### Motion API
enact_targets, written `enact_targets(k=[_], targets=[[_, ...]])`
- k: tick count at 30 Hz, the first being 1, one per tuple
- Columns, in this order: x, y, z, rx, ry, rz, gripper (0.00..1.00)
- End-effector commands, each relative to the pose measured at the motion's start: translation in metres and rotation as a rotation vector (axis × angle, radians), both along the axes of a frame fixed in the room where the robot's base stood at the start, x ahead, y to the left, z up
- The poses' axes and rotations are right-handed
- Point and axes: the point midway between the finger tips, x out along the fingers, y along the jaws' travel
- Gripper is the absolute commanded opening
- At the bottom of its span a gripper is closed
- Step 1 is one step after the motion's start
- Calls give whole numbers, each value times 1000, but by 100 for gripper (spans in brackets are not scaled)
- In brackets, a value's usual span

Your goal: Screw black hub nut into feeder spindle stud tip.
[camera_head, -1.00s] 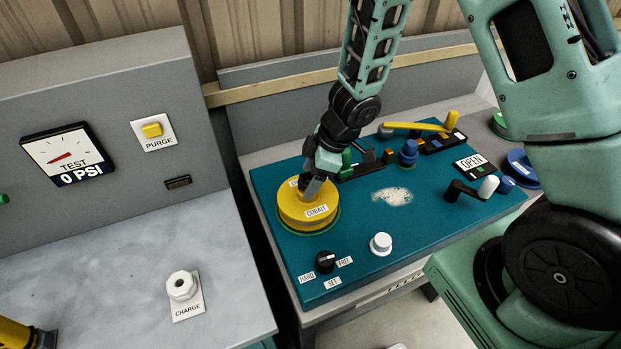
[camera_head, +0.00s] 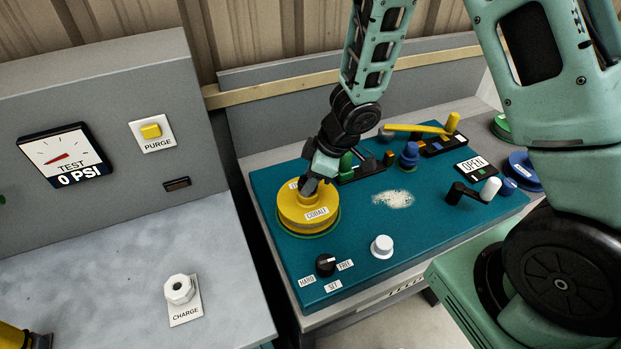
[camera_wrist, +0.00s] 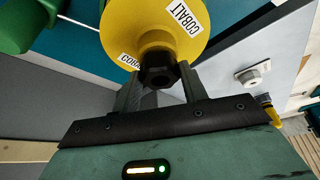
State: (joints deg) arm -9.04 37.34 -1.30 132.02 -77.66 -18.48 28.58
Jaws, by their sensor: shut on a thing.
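The yellow spool marked COBALT (camera_head: 308,211) sits on the teal panel at its left end. In the wrist view the spool (camera_wrist: 150,28) fills the top middle. The black hub nut (camera_wrist: 158,72) is at the spool's centre, between my gripper's fingers (camera_wrist: 161,92). My gripper (camera_head: 312,184) is shut on the nut over the spool's hub in the head view. The feeder spindle stud tip is hidden, so I cannot tell how far the nut sits on it.
A black HARD/FREE selector knob (camera_head: 325,264) and a white knob (camera_head: 382,246) stand in front on the teal panel (camera_head: 350,215). A green part (camera_head: 346,163), a blue knob (camera_head: 409,154) and a yellow lever (camera_head: 415,127) are to the right. A crank (camera_head: 478,190) is further right.

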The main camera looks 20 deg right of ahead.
Motion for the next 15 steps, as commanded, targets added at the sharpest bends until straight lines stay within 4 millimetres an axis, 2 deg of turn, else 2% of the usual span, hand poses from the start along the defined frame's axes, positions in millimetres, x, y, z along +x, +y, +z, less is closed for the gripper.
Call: enact_targets(k=[4, 11, 15], targets=[[0, 0, 0, 0, 0, -4, 19], [0, 1, -2, 0, -2, -135, 19], [-1, 1, 0, 0, 0, -151, 19]])
